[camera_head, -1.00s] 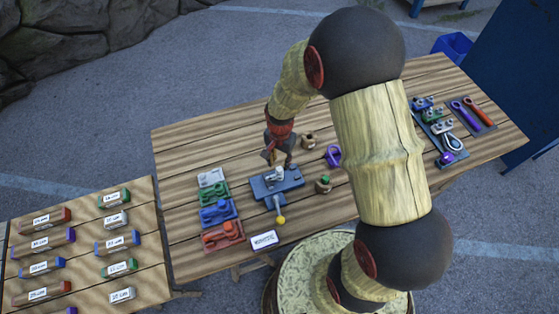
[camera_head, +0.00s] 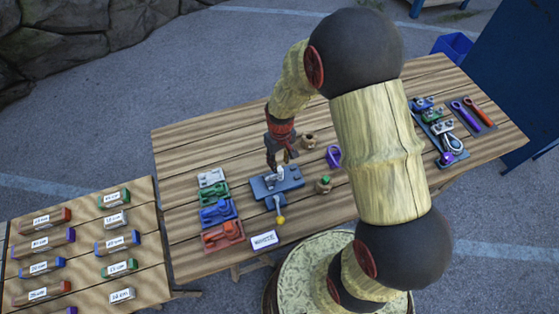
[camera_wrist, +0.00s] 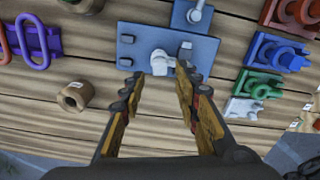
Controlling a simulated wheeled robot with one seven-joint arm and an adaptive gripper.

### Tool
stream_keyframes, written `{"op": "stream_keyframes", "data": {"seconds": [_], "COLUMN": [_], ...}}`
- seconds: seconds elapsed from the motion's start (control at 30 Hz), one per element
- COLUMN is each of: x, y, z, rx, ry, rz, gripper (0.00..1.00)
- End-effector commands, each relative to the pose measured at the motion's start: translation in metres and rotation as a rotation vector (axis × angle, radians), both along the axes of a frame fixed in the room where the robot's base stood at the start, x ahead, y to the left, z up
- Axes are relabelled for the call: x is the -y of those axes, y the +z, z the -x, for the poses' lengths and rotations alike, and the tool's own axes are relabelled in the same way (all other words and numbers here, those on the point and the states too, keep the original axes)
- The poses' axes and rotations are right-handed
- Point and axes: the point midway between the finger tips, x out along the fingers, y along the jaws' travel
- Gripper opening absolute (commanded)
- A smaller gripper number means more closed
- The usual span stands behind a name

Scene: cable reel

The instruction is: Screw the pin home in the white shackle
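The white shackle (camera_wrist: 160,62) stands at the blue fixture (camera_wrist: 205,48), near the edge facing my gripper in the wrist view. In the head view the fixture (camera_head: 292,184) is on the wooden table, with the pale shackle (camera_head: 281,173) on top. My gripper (camera_wrist: 160,76) is open. Its two fingers are apart, with the shackle beyond and between their tips in the wrist view; I see no clear contact. In the head view my gripper (camera_head: 279,163) is just above the shackle. I cannot make out the shackle's pin or how far in it sits.
Left of the fixture are white (camera_head: 211,177), green, blue and red trays (camera_head: 223,236). A yellow-tipped handle (camera_head: 279,219) sticks out from the fixture's front.

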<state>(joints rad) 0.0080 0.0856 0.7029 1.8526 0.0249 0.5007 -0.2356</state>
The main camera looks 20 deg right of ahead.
Motion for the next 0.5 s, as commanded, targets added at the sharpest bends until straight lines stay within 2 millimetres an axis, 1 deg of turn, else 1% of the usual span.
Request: {"op": "stream_keyframes", "data": {"seconds": [0.3, 0.5], "x": [0.0, 0.0], "y": [-0.0007, -0.0091], "z": [0.0, 0.0003], "rx": [0.0, -0.001], "ry": [0.0, -0.001], "rz": [0.0, 0.0], "gripper": [0.32, 0.32]}}
